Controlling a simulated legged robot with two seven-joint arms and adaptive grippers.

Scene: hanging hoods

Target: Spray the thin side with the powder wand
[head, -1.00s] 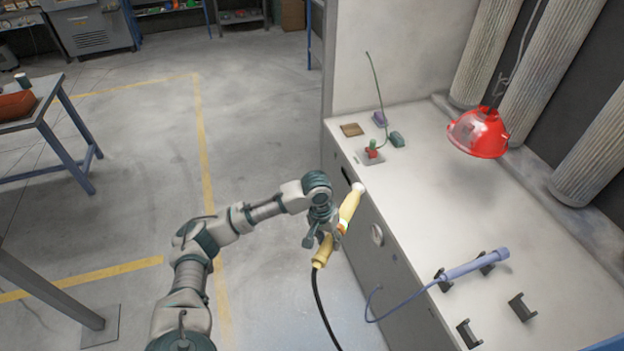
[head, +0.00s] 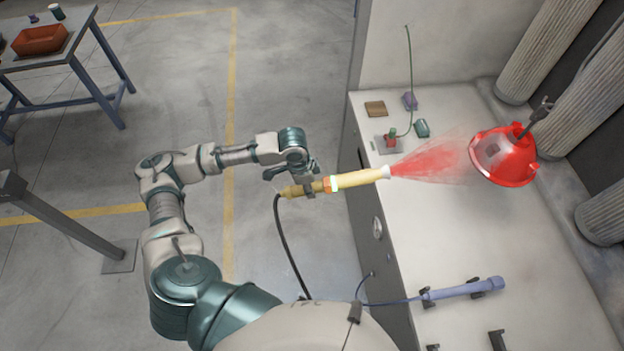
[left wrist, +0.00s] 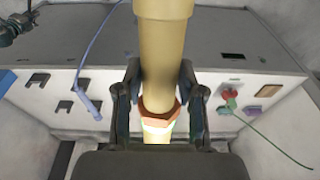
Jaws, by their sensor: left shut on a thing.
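The yellow powder wand (head: 355,180) is in my left gripper (head: 310,187), which is shut on its body near the orange and white bands. In the left wrist view the wand (left wrist: 162,50) runs up between the fingers (left wrist: 160,100). In the head view the wand points right and sprays a red powder cone (head: 430,160) at the red hood (head: 510,168). The hood hangs tilted above the bench, with a pale grey patch on its left side. A black hose trails down from the wand's rear end. My right gripper is not in view.
A blue wand (head: 465,289) lies in black holders on the white bench (head: 450,230). A small red-and-green fitting (head: 391,134) with a thin green hose, a brown pad (head: 376,108) and small blocks sit at the bench's far left. Ribbed filter columns (head: 545,50) stand behind.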

